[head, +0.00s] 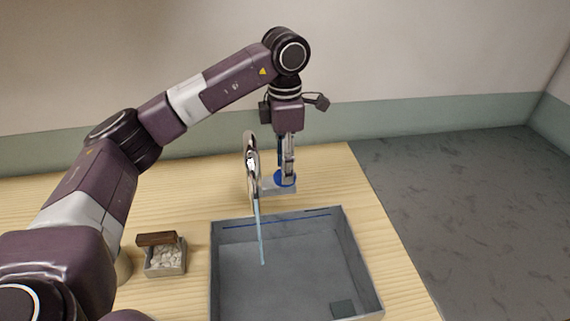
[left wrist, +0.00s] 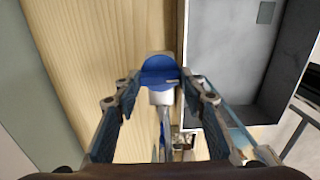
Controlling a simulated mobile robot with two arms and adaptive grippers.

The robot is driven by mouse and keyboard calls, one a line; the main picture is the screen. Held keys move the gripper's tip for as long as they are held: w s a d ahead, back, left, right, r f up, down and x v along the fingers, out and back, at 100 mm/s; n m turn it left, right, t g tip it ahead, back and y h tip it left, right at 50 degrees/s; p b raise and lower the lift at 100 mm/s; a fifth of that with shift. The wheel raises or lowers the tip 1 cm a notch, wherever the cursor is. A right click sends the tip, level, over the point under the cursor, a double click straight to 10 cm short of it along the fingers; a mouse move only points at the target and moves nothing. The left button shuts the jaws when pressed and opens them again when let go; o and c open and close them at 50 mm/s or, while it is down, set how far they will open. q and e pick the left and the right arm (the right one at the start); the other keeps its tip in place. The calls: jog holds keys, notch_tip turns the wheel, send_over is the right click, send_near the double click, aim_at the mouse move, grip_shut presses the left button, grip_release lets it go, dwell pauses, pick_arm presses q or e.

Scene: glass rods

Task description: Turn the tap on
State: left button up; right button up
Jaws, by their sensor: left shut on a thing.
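The tap (head: 251,172) is a shiny metal curved spout at the back edge of the grey basin (head: 362,258). A thin pale-blue stream of water (head: 261,240) runs from the spout down into the basin. The blue tap handle (head: 285,180) sits just right of the spout; it also shows in the left wrist view (left wrist: 158,72). My left gripper (head: 287,168) points straight down from above and is shut on the handle, with a fingertip on either side of it in the left wrist view (left wrist: 160,88). My right gripper is not in view.
A small box of pale stones (head: 165,259) with a brown block (head: 157,239) on its back edge stands left of the basin. The wooden counter (head: 325,175) is clear behind the basin. Grey floor (head: 465,210) lies to the right. A dark square (head: 342,309) is on the basin's bottom.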

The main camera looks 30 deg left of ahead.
pick_arm(q)
jog(key=o, duration=0.9)
jog(key=shift+c, duration=0.2)
notch_tip(320, 180, up, 12)
dwell(0.6)
